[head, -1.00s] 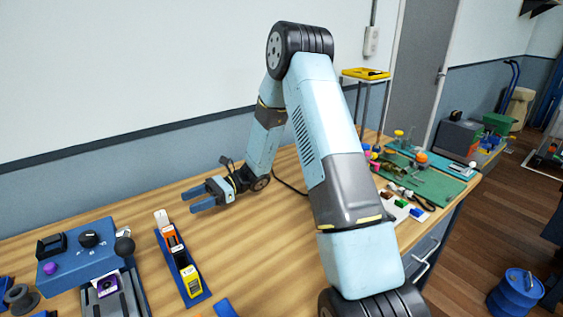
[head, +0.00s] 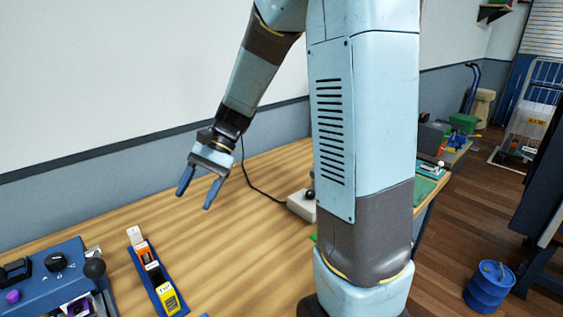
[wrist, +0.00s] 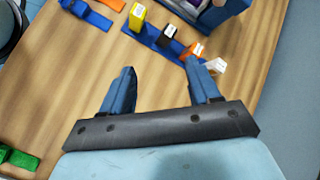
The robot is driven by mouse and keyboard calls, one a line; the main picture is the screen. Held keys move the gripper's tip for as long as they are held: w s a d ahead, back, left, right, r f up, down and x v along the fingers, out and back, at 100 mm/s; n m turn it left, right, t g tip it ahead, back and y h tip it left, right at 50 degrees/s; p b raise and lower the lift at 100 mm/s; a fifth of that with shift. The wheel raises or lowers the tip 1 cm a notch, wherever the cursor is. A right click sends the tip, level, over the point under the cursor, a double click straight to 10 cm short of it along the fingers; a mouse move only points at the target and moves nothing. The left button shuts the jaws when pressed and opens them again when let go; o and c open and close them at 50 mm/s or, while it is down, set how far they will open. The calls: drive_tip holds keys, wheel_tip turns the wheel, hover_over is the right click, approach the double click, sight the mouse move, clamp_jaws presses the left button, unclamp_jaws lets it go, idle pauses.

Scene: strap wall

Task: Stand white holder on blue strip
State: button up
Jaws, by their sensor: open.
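The blue strip (head: 148,287) lies on the wooden bench at lower left in the head view. It also shows at the top of the wrist view (wrist: 152,38). A yellow holder (head: 169,299), a black holder (head: 154,274) and an orange holder (head: 142,252) stand in a row on it. The white holder (head: 133,235) is at the strip's far end, beyond the orange one. In the wrist view the white holder (wrist: 215,66) is partly behind a finger; I cannot tell whether it rests on the strip. My gripper (head: 195,200) is open and empty, above the bench, right of the strip.
A blue control box (head: 45,275) with knobs stands left of the strip. A grey box (head: 302,205) with a black knob sits near my arm. Small blue (wrist: 85,14) and green (wrist: 18,158) pieces lie on the bench.

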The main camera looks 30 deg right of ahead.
drive_tip(key=s+d+r+n+t+h, duration=0.6)
drive_tip(key=s+d+r+t, duration=0.3)
drive_tip(key=s+d, duration=0.5)
drive_tip(key=shift+s+r+h, duration=0.35)
drive_tip(key=shift+r+h, duration=0.55)
drive_tip(key=shift+r, duration=0.1)
drive_tip(key=shift+s, duration=0.1)
idle(0.5)
